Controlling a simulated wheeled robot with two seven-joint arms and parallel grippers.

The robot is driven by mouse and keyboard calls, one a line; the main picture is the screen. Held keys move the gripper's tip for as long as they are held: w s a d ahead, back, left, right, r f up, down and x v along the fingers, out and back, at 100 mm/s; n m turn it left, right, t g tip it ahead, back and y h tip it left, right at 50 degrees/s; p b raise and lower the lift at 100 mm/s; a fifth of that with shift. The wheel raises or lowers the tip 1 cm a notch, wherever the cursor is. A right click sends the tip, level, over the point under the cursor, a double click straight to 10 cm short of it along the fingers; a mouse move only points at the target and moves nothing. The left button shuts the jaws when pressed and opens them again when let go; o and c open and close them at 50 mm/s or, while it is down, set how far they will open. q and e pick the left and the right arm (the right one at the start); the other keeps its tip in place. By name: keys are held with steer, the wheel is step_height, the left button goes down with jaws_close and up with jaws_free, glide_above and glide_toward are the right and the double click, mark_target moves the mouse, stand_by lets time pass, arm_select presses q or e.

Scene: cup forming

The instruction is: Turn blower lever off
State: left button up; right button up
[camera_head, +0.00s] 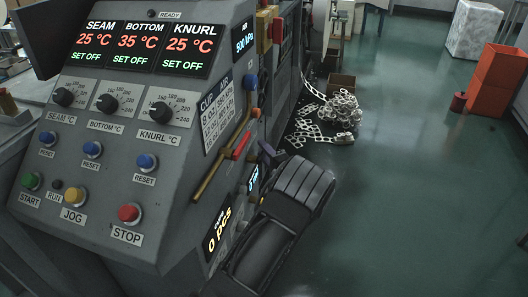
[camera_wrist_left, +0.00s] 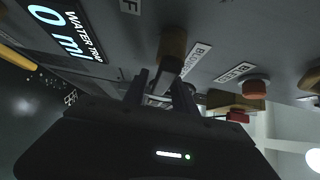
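The blower lever (camera_wrist_left: 173,46), a brownish cylindrical handle, is beside a white BLOWER label (camera_wrist_left: 197,59) on the grey panel in the left wrist view. My left gripper (camera_wrist_left: 162,92) has its two dark fingers apart, one on each side of the lever's lower end. I cannot tell whether they touch it. In the head view my left gripper (camera_head: 268,152) is at the side of the machine, partly hidden by its own dark arm. The blower lever cannot be made out there. My right gripper is not in view.
An orange-red knob (camera_wrist_left: 256,88) by a BLEED label (camera_wrist_left: 234,72) is close to the right. In the head view, a red lever (camera_head: 241,146) and yellow pipe (camera_head: 222,156) are near my gripper. White scrap (camera_head: 342,108) is piled on the green floor.

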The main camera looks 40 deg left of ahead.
arm_select(q)
jaws_close()
stand_by(1.1)
